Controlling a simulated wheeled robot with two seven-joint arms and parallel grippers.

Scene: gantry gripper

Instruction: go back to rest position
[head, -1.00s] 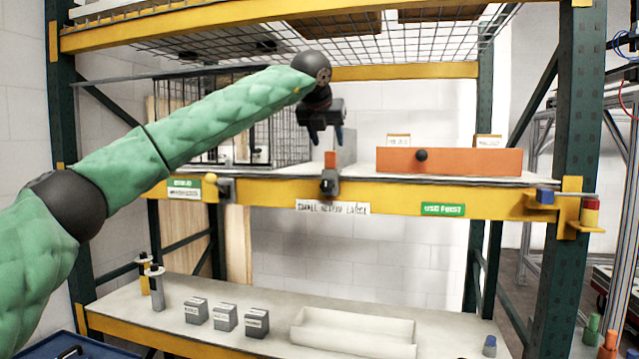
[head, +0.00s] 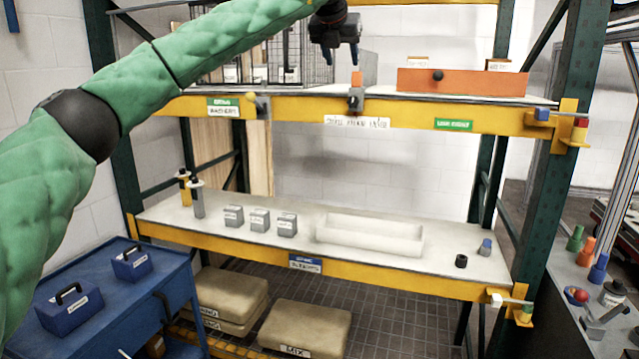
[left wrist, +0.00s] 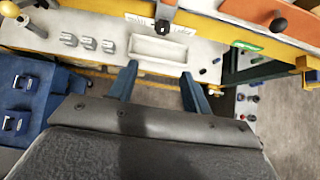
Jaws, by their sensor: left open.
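My left gripper (head: 336,50) hangs at the end of my green-sleeved left arm, in front of the upper shelf near the top of the head view. Its dark fingers point down and are apart, with nothing between them. In the left wrist view the two blue fingers (left wrist: 158,92) also stand apart and empty, over the lower shelf's front edge in the picture. An orange-tipped post on a dark bracket (head: 356,98) is just below the gripper at the shelf's front edge; a gap shows between them. My right gripper is in neither view.
The upper shelf's yellow beam (head: 290,112) carries a knobbed bracket (head: 260,104). An orange drawer front (head: 462,82) is to the right. Below are a white tray (head: 370,236) and grey boxes (head: 260,220). A blue cabinet (head: 125,300) stands lower left.

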